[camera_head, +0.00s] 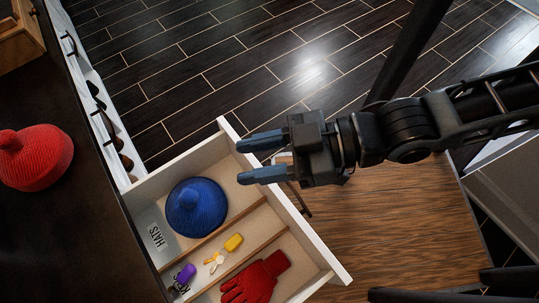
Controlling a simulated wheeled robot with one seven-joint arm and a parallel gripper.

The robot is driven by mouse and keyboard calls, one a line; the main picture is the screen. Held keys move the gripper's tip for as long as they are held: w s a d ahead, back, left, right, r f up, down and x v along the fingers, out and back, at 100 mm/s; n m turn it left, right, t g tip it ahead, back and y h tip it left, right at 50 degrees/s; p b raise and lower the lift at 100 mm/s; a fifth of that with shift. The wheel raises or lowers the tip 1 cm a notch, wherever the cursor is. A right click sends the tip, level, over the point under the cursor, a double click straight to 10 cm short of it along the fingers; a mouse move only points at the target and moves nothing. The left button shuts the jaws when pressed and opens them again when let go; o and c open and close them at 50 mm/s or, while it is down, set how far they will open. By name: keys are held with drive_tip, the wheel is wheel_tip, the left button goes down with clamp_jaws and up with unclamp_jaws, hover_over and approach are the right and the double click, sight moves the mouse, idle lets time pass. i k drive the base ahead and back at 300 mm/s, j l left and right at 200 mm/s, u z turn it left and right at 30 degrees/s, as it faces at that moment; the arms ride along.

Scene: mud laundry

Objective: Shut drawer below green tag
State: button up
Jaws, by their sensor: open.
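An open white drawer (318,240) extends from the dark-topped cabinet. Inside it are a blue knitted hat (196,207), keys with a yellow tag (233,242), a purple tag (185,273) and a red glove (268,277), split by wooden dividers. Labels reading "HATS" and "KEYS" lie inside; the second is partly covered. My gripper (240,162) is open and empty. Its fingers point left and overlap the drawer's far front corner in the picture; I cannot tell whether they touch it. The drawer's handle is partly visible behind the front panel. No green tag is visible.
A red knitted hat (36,158) sits on the dark cabinet top (75,225). Other closed fronts with dark handles (97,97) run along the cabinet toward the top left. Dark floor tiles (210,75) are clear beyond the drawer. A brown wooden surface (410,235) lies right of the drawer.

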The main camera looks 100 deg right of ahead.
sight(267, 222)
drive_tip(key=l+u, duration=0.3)
drive_tip(key=l, duration=0.15)
drive_tip(key=k+l+u, duration=0.1)
drive_tip(key=l+u, duration=0.15)
drive_tip(key=l, duration=0.2)
drive_tip(key=k+l+u, duration=0.15)
drive_tip(key=l+u, duration=0.15)
drive_tip(key=k+l+u, duration=0.55)
drive_tip(key=l+u, duration=0.15)
drive_tip(key=l, duration=0.15)
